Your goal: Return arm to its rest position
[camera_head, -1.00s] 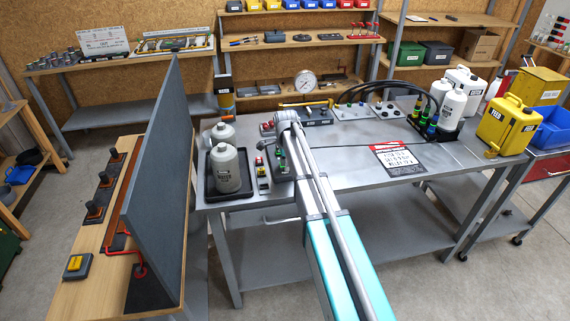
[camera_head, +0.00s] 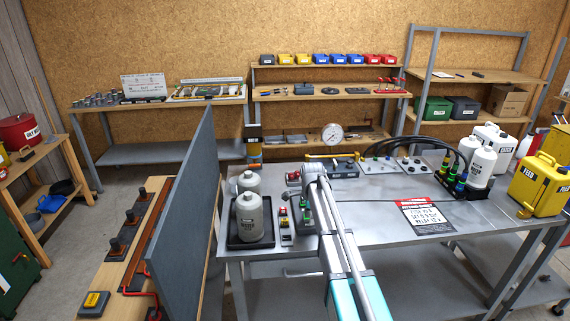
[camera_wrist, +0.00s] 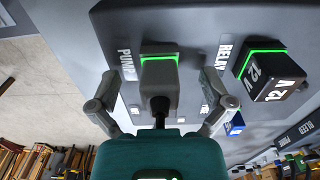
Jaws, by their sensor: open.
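My gripper (camera_wrist: 168,108) is open in the wrist view, its two fingers spread on either side of a grey block with a green-lit edge (camera_wrist: 160,78) under the label PUMP. The fingers show a gap to the block, and I cannot tell how far off it is in depth. A black 12 V relay block (camera_wrist: 272,76) with a green-lit edge stands to the right on the same grey panel (camera_wrist: 125,22). In the head view my arm (camera_head: 335,235) reaches out over the metal workbench (camera_head: 375,188), and its end hides the gripper.
A black tray (camera_head: 270,240) with two grey bottles stands left of my arm. A tall grey partition (camera_head: 185,220) is further left. A printed sign (camera_head: 425,215), hoses with bottles (camera_head: 480,165) and a yellow FEED can (camera_head: 537,185) are to the right. A round gauge (camera_head: 332,133) stands behind.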

